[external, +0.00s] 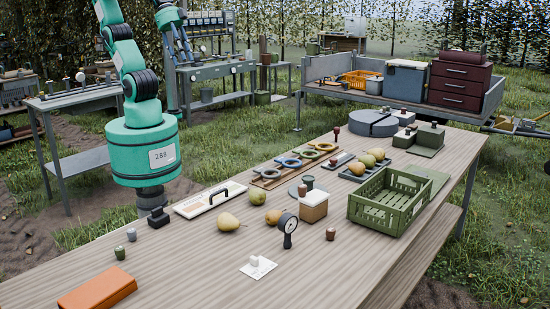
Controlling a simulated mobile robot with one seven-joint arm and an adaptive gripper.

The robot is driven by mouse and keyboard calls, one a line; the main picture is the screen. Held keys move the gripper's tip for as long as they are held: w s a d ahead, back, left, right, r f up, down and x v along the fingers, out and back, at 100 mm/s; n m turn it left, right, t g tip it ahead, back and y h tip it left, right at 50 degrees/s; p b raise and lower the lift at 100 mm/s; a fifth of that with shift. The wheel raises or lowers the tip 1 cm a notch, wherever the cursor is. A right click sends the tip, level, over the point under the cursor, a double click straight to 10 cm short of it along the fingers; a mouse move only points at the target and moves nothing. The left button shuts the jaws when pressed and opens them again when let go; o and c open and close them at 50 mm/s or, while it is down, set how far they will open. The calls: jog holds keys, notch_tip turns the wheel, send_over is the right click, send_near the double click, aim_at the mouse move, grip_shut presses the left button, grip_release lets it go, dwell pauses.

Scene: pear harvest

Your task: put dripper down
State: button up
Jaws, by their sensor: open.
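No thing on the wooden table (215,275) can be told for certain as the dripper. Small capped pieces stand upright on it: a dark green one (119,253), a grey one (131,235) and a brown one (330,234). My teal arm rises beside the table's left edge and leaves the picture at the top. My gripper cannot be made out, so its place relative to these pieces is not shown.
An orange case (98,290) lies at the front left. The front middle of the table is mostly bare.

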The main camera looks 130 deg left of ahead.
jog(key=s, duration=0.1)
jog(key=s+f, duration=0.1)
jog(key=shift+s+f, duration=0.1)
jog(key=shift+s, duration=0.25)
jog(key=shift+o, duration=0.5)
jog(key=shift+w, duration=0.15)
dwell(0.9)
jog(key=w+a+m+g+p, duration=0.2)
jog(key=w+g+p, duration=0.1)
jog(key=w, duration=2.8)
jog(key=w+a+f+m+g+p, duration=0.1)
jog(key=w+a+f, duration=0.1)
jog(key=w+f, duration=1)
jog(key=w+a+f+m+g+p, duration=0.1)
jog(key=w+a+f+m, duration=0.1)
jog(key=w+f, duration=1)
jog(key=shift+f, duration=0.8)
